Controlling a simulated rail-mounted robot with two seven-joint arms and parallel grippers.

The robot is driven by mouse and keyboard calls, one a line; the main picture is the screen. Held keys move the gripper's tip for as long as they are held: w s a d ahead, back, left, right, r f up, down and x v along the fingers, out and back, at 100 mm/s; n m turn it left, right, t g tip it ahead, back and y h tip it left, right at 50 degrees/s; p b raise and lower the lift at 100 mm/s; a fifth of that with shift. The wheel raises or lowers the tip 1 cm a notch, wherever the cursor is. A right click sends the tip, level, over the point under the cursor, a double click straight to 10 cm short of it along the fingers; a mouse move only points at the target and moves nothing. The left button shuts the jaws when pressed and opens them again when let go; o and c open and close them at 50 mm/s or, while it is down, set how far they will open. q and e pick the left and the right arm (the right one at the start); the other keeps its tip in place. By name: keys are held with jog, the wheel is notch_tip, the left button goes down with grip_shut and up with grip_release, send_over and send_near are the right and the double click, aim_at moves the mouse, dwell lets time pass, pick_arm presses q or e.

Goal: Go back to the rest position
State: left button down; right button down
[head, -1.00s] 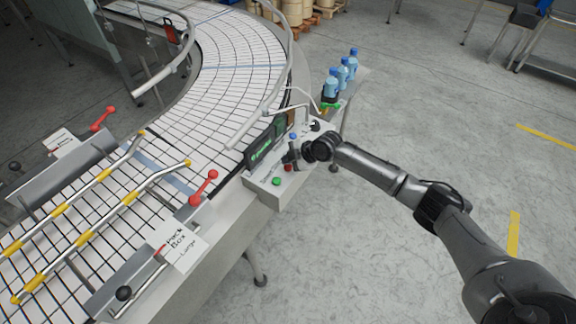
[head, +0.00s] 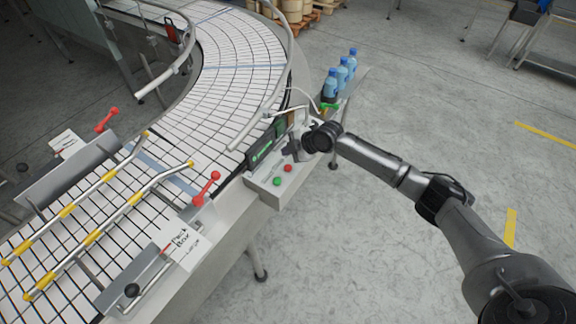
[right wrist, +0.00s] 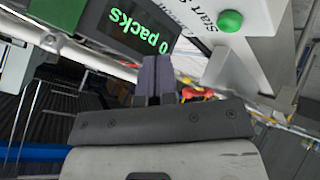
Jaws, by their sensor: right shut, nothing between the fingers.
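My right gripper (head: 292,150) is shut and empty in the head view. It hangs just above the control box (head: 262,188) at the conveyor's side, close to the display (head: 264,150). In the right wrist view its closed fingers (right wrist: 156,78) point toward the box, with the green start button (right wrist: 230,21) to their right and the display reading "0 packs" (right wrist: 132,32) to their left. Whether the fingers touch anything cannot be told. A green button (head: 277,181) and a red button (head: 288,168) show on the box in the head view. My left gripper is not in view.
The curved conveyor (head: 215,60) fills the left, with yellow-tipped guide rails (head: 95,232), red clamp levers (head: 207,188) and a "Pack Box" card (head: 183,246). Blue bottles (head: 341,73) stand behind my right gripper. Open grey floor lies to the right.

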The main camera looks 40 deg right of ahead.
dwell(0.6)
